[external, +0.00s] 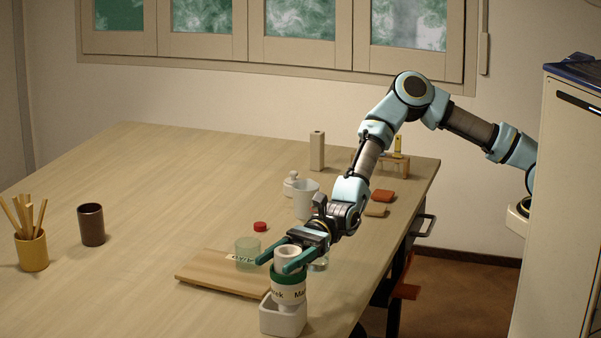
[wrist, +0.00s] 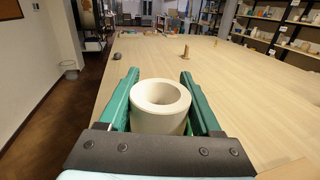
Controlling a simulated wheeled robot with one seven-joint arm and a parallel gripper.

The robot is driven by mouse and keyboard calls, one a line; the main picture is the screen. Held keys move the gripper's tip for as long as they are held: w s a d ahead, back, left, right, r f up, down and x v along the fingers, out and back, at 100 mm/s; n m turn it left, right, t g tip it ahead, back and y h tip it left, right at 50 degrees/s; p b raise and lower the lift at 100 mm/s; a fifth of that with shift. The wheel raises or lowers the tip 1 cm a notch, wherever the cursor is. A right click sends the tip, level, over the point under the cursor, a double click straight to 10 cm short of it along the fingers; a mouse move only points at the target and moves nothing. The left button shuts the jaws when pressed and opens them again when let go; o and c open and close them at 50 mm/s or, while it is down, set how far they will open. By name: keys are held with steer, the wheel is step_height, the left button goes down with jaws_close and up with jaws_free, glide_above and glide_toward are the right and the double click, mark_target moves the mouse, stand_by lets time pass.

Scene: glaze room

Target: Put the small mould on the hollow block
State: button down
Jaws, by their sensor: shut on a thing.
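The small mould (external: 288,254), a cream-white tube with a round hole, is between the green fingers of my gripper (external: 285,259). In the wrist view the mould (wrist: 160,104) stands upright, with a finger of my gripper (wrist: 160,98) on each side. Below it is a white round piece with a green band and dark lettering (external: 288,292); I cannot tell whether it is joined to the mould. The hollow block (external: 283,321), white and square, is lowest, at the table's near edge. The round piece hides much of its top, so I cannot tell whether they touch.
A wooden board (external: 215,272) lies just left, with a glass jar (external: 247,250) overlapping it. A red cap (external: 260,227) and a white cup (external: 305,199) are behind. A tall beige block (external: 317,151) stands farther back.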

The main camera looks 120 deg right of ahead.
steer(key=shift+f, duration=0.15)
steer(key=shift+c, duration=0.6)
jaws_free()
steer(key=shift+o, duration=0.2)
